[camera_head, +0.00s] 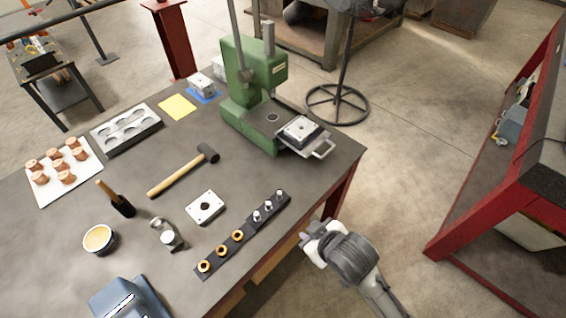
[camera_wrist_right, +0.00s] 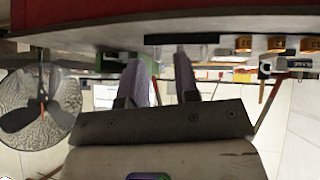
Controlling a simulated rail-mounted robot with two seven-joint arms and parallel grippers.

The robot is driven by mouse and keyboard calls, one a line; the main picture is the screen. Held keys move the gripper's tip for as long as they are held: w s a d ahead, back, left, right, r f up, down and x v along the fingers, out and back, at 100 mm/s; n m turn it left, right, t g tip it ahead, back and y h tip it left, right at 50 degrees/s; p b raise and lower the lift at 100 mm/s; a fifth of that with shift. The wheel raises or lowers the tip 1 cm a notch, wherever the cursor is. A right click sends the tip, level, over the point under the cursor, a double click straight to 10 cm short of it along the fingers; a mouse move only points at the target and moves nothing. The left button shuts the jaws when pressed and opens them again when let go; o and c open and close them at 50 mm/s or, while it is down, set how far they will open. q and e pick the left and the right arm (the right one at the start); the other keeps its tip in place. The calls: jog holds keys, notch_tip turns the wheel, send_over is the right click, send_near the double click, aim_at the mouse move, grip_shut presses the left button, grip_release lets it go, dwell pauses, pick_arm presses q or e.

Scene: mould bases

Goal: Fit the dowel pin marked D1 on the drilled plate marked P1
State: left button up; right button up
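Several small metal parts stand on a dark strip on the bench: silver pins (camera_head: 268,205) at its right end and brass-coloured bushings (camera_head: 221,250) at its left end. A pale square plate (camera_head: 205,207) with a dark central hole lies flat behind the strip. Another light plate (camera_head: 299,129) sits on the press slide. I cannot read the marks D1 or P1. My right gripper (camera_head: 308,237) is beyond the bench's right edge, apart from the pins. In the right wrist view its fingers (camera_wrist_right: 163,82) are spread with nothing between them. My left gripper is out of view.
A green press (camera_head: 250,80) stands at the back right of the bench. A mallet (camera_head: 182,170), brush (camera_head: 116,200), bowl (camera_head: 99,238) and grey tray (camera_head: 127,130) lie around the plate. A blue device (camera_head: 128,300) is at the front. A red-framed bench (camera_head: 480,200) stands right.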

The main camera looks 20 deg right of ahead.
jog(key=w+a+r+n+p, duration=0.2)
jog(key=w+a+r+p, duration=0.15)
jog(key=w+r, duration=0.5)
jog(key=w+a+r+n+p, duration=0.2)
jog(key=w+a+r+p, duration=0.15)
jog(key=w+r, duration=0.5)
jog(key=m+g+h+p, duration=0.1)
jog(key=m+g+p, duration=0.2)
jog(key=m+g, duration=0.4)
send_near(280, 193)
jog(key=shift+n+g, duration=0.3)
jog(key=shift+g, duration=0.4)
jog(key=f, duration=0.2)
jog(key=f+b, duration=0.1)
jog(key=f, duration=0.2)
jog(key=w+f, duration=0.1)
jog(key=f, duration=0.2)
jog(key=shift+w+f, duration=0.1)
jog(key=shift+f, duration=1.05)
jog(key=shift+c, duration=0.3)
grip_shut()
